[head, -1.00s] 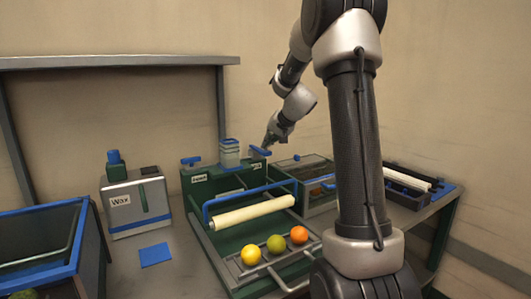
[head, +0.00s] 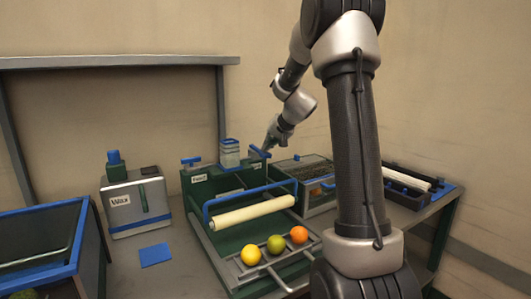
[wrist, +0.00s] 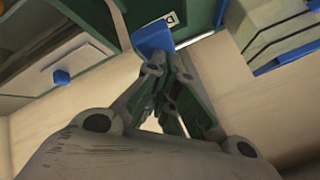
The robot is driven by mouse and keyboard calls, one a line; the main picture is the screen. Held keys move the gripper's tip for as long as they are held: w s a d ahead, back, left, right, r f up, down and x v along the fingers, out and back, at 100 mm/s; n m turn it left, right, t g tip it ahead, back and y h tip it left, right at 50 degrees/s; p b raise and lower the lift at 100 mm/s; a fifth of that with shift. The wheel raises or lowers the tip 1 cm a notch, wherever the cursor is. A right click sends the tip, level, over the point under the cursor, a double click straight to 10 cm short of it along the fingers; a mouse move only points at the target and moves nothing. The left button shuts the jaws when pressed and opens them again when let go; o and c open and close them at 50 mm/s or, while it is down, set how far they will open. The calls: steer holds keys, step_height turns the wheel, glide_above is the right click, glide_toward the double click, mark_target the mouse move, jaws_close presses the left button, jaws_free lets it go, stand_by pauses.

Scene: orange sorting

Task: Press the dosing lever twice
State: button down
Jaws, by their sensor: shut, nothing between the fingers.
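A blue lever (head: 259,152) sits at the right end of the green machine's (head: 228,182) back panel, and I take it to be the dosing lever. My gripper (head: 266,146) is shut and empty, pointing down at this lever from behind and to the right. In the wrist view my shut fingertips (wrist: 174,58) are right at the blue lever (wrist: 153,40), overlapping its edge. I cannot tell whether they touch it. A partly cut-off label sits beside the lever in that view.
A similar blue lever (head: 190,162) stands at the left above a "Feed" label. A clear-topped box (head: 318,200) is close on the right. Yellow, green and orange fruits (head: 275,243) lie on the front rack. A "Wax" container (head: 137,205) stands left, beside a blue pad (head: 156,255).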

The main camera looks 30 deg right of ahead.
steer(key=shift+f, duration=0.85)
stand_by(0.9)
steer(key=shift+r, duration=1.85)
steer(key=shift+r, duration=2.5)
